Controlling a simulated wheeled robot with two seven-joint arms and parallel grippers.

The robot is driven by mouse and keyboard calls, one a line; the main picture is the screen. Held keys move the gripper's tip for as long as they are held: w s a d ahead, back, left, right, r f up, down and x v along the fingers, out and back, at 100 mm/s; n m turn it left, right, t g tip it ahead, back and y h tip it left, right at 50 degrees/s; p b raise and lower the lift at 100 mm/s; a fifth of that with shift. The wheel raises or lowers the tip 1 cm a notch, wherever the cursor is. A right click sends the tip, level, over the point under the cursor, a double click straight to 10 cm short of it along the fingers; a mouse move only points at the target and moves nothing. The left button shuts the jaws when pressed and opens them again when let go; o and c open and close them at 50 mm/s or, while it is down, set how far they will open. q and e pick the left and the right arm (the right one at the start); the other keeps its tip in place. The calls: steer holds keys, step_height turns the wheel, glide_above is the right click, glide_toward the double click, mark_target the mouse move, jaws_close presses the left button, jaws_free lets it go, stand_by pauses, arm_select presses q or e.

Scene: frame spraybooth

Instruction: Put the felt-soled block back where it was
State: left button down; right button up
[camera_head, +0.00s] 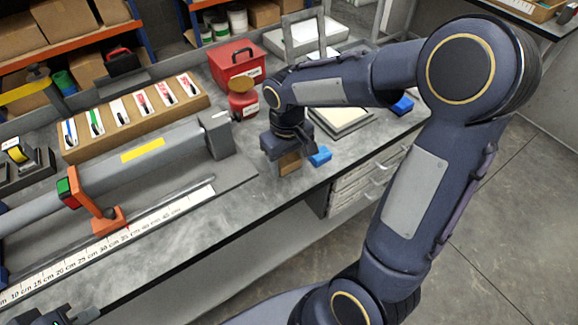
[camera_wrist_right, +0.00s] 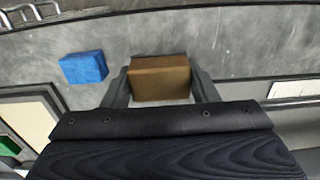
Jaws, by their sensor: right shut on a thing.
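My right gripper (camera_head: 289,168) points down over the bench near its front edge. It is shut on a brown block (camera_head: 290,162), which also shows between the two fingers in the right wrist view (camera_wrist_right: 160,80). The block's underside is hidden, so I cannot tell a felt sole or whether it touches the bench. My left gripper (camera_head: 68,317) is only partly in view at the bottom left corner, and its fingers cannot be made out.
A blue block (camera_head: 320,156) lies on the bench just right of the gripper. A red jar (camera_head: 243,100) and red box (camera_head: 237,64) stand behind. A long grey tube fixture (camera_head: 110,170) with a ruler fills the left. Grey bench between ruler and front edge is clear.

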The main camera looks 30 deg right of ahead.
mark_target(289, 169)
steer(key=shift+w+d+f, duration=0.15)
steer(key=shift+d+f, duration=0.05)
steer(key=shift+f, duration=0.1)
steer(key=shift+w+d+f, duration=0.1)
steer(key=shift+f, duration=1.65)
steer(key=shift+f, duration=0.25)
steer(key=o, duration=0.9)
steer(key=shift+r, duration=0.1)
